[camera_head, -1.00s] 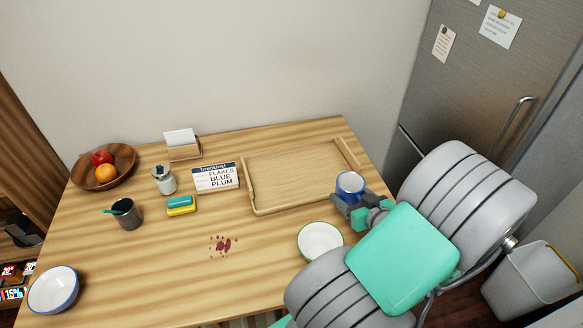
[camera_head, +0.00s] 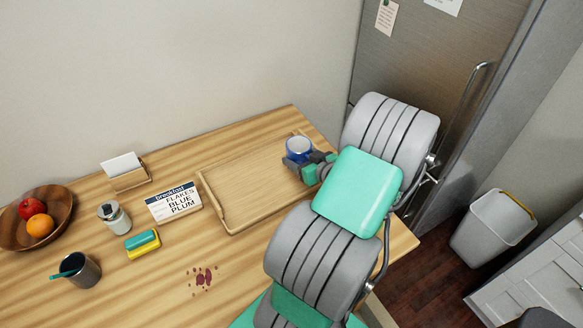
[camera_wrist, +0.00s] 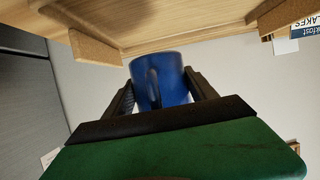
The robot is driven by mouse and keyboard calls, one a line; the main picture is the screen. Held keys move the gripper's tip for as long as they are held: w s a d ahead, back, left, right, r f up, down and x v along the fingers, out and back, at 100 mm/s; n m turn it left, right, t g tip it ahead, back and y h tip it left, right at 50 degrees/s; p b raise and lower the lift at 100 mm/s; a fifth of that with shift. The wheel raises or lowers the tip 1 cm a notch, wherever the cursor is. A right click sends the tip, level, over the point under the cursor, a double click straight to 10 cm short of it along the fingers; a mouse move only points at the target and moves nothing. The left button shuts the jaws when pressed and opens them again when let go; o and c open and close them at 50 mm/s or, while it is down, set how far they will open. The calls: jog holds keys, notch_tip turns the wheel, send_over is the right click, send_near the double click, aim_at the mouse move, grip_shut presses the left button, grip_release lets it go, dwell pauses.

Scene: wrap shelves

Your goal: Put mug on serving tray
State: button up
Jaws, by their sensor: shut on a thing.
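A blue mug (camera_head: 299,148) with a white inside is held in my gripper (camera_head: 304,162). In the wrist view the mug (camera_wrist: 160,80) sits between the two dark fingers of my gripper (camera_wrist: 162,92), its handle facing the camera. The wooden serving tray (camera_head: 232,218) lies on the table to the left of my gripper. In the head view the mug overlaps the tray's right end. The tray's edge (camera_wrist: 170,42) shows close to the mug in the wrist view. I cannot tell the exact height of the mug over it. My arm hides part of the tray's right side.
A breakfast sign (camera_head: 173,201) stands left of the tray. A sponge pair (camera_head: 142,243), shaker jar (camera_head: 113,215), napkin holder (camera_head: 131,180), dark cup (camera_head: 84,272) and fruit bowl (camera_head: 60,215) are further left. A red stain (camera_head: 202,279) marks the table front. The tray's visible surface is bare.

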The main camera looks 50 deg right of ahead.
jog(key=w+d+f+b, duration=0.1)
jog(key=f, duration=0.1)
jog(key=w+d+f+b, duration=0.1)
jog(key=w+f, duration=0.1)
jog(key=w+d+f+b, duration=0.1)
jog(key=f, duration=0.1)
jog(key=shift+w, duration=0.2)
notch_tip(320, 180, down, 3)
jog(key=shift+w+d+f+b, duration=0.1)
jog(key=shift+w+f+b, duration=0.1)
jog(key=shift+b, duration=0.55)
jog(key=shift+r, duration=0.1)
jog(key=o, duration=1.7)
jog(key=shift+s, duration=0.1)
